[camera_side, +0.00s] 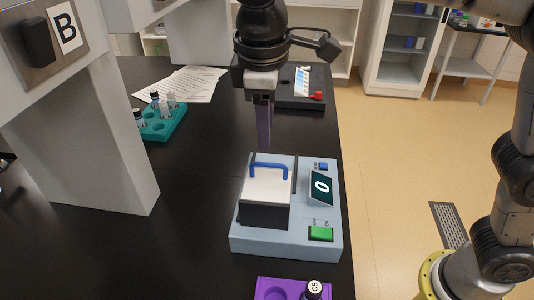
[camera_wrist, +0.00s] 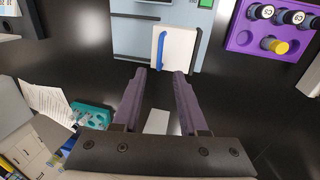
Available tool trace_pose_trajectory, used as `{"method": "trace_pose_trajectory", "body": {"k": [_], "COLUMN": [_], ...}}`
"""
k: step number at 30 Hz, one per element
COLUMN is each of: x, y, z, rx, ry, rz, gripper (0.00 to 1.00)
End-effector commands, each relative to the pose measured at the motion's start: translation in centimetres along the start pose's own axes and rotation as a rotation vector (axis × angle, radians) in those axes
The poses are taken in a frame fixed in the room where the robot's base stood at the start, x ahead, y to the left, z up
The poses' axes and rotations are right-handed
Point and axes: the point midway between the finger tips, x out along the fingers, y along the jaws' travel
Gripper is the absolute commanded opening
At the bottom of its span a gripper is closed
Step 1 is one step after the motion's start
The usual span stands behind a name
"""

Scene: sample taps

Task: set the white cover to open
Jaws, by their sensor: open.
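The white cover (camera_side: 268,183) with a blue handle (camera_side: 268,166) lies over the dark block on a light blue instrument (camera_side: 285,245). It looks closed. In the wrist view the white cover (camera_wrist: 177,48) and its blue handle (camera_wrist: 161,52) lie just beyond the fingertips. My gripper (camera_side: 264,148) is above and behind the instrument, its purple fingers pointing down. In the wrist view my gripper (camera_wrist: 160,72) has its fingers spread wide with nothing between them. The fingers look apart from the handle.
The instrument carries a display reading 0 (camera_side: 321,187) and a green switch (camera_side: 321,233). A purple rack (camera_wrist: 270,35) with capped vials is beside it.

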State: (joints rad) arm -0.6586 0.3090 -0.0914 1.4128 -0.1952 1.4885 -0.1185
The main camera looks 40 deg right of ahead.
Motion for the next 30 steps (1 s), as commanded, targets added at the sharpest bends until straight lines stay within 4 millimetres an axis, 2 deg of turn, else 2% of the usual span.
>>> {"method": "trace_pose_trajectory", "body": {"k": [6,12,18,25,26,30], "x": [4.3,6.9,7.9,7.9,7.9,7.9], "y": [0.0,0.1,0.1,0.0,0.0,0.0], "z": [0.1,0.0,0.0,0.0,0.0,0.0], "rx": [0.0,0.001,0.001,0.001,0.001,0.001], "ry": [-0.003,-0.001,0.0,0.001,0.001,0.002], "rz": [0.0,0.0,0.0,0.0,0.0,0.0], "gripper": [0.42,0.42,0.42,0.42,0.41,0.15]}}
